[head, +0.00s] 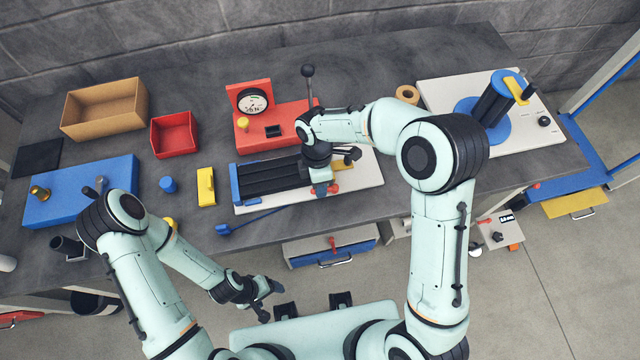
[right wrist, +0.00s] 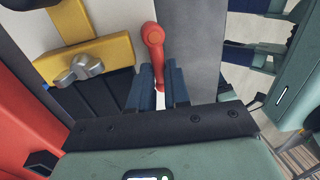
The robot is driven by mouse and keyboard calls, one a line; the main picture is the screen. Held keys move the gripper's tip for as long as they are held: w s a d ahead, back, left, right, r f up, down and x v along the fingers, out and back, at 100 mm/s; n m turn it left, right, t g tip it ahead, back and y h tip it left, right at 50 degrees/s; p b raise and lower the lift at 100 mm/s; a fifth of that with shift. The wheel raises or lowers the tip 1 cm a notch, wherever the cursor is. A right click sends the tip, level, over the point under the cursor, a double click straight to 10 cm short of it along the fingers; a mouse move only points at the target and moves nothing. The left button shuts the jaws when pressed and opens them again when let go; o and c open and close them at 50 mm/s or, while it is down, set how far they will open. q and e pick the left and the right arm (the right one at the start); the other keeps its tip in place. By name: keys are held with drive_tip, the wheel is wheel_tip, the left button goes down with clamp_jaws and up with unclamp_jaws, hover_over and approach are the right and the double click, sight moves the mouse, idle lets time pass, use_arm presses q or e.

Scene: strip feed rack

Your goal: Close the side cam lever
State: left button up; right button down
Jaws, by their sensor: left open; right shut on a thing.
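The side cam lever (right wrist: 154,45) is red with a rounded end. In the right wrist view it stands upright in the picture, its lower part between my blue fingertips. In the head view a bit of red lever (head: 334,188) shows beside my right gripper (head: 323,189), at the right end of the black strip feed (head: 270,180). My right gripper (right wrist: 160,92) is shut on the lever. My left gripper (head: 268,292) is open and empty, in front of the table and away from the feed. My right wrist hides part of the feed's right end.
A yellow block (right wrist: 105,55) with a grey wing knob (right wrist: 80,69) is close left of the lever. A red gauge stand (head: 285,120) is behind the feed. A blue rod tool (head: 240,224) lies in front. A reel stand (head: 535,145) is at right.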

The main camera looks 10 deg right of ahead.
idle(0.3)
drive_tip(key=c, duration=1.1)
unclamp_jaws()
